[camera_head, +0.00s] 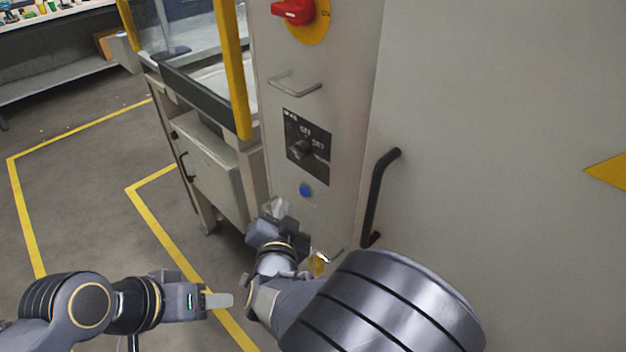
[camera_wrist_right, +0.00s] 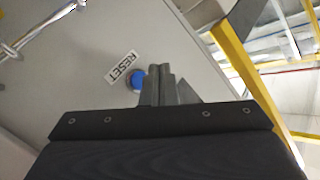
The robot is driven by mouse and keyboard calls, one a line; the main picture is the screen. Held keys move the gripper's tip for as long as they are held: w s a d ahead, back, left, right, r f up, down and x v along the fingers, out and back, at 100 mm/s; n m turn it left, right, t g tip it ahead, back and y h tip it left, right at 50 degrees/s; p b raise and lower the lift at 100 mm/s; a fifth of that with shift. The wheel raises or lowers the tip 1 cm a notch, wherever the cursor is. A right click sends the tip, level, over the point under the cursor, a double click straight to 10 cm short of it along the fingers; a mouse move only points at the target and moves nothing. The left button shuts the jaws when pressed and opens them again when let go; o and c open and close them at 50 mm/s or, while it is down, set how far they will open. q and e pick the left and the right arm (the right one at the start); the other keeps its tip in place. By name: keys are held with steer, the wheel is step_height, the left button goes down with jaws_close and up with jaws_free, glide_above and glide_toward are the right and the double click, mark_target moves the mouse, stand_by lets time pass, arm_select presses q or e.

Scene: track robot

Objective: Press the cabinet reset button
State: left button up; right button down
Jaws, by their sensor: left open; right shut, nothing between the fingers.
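The blue reset button (camera_head: 305,190) sits low on the grey cabinet front, below a black switch panel. In the right wrist view the blue button (camera_wrist_right: 138,79) shows beside a white label reading RESET (camera_wrist_right: 122,68). My right gripper (camera_head: 277,208) is shut and empty, just below and left of the button in the head view. In the wrist view its fingertips (camera_wrist_right: 160,72) overlap the button's right edge; I cannot tell whether they touch it. My left gripper (camera_head: 218,300) is open and empty, low at the left, away from the cabinet.
A black door handle (camera_head: 378,198) juts out at the right. A yellow-framed machine (camera_head: 215,150) stands left of the cabinet. The floor at left is open.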

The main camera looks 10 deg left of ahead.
mark_target(304, 192)
arm_select(q)
steer(key=shift+s+d+f, duration=0.1)
steer(key=shift+d+f, duration=0.25)
steer(key=shift+d, duration=0.1)
arm_select(e)
steer(key=shift+w+d, duration=0.8)
steer(key=shift+w, duration=0.05)
arm_select(q)
steer(key=shift+f+b, duration=0.15)
steer(key=shift+b, duration=0.2)
arm_select(e)
steer(key=shift+w+d, duration=0.1)
steer(key=shift+w, duration=0.05)
stand_by(0.5)
arm_select(q)
steer(key=shift+f, duration=0.1)
arm_select(e)
steer(key=shift+w+d, duration=0.15)
steer(key=shift+w, duration=0.05)
